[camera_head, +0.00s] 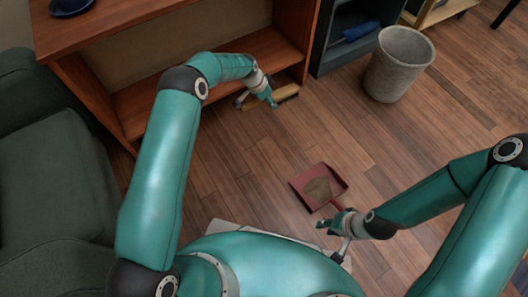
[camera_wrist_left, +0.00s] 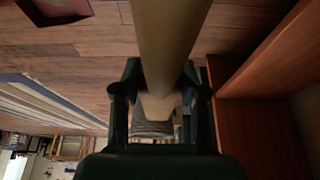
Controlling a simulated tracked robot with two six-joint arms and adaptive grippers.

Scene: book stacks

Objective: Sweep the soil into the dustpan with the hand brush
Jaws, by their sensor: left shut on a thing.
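My left gripper (camera_head: 265,97) is shut on the hand brush (camera_head: 286,93), low beside the wooden shelf. In the left wrist view the tan brush handle (camera_wrist_left: 168,40) passes between the fingers (camera_wrist_left: 157,98). The red dustpan (camera_head: 301,199) lies on the floor in the middle, with a brown patch of soil (camera_head: 318,188) in it. Part of it shows in the left wrist view (camera_wrist_left: 72,20). My right gripper (camera_head: 334,222) is at the dustpan's handle end; whether its fingers close on the handle is unclear. I see no clear soil on the open floor.
A wooden shelf unit (camera_head: 205,82) stands behind the brush. A grey bin (camera_head: 398,65) stands at the back right, beside a dark shelf (camera_head: 345,50). A green armchair (camera_head: 50,180) is at the left. The floor between brush and dustpan is clear.

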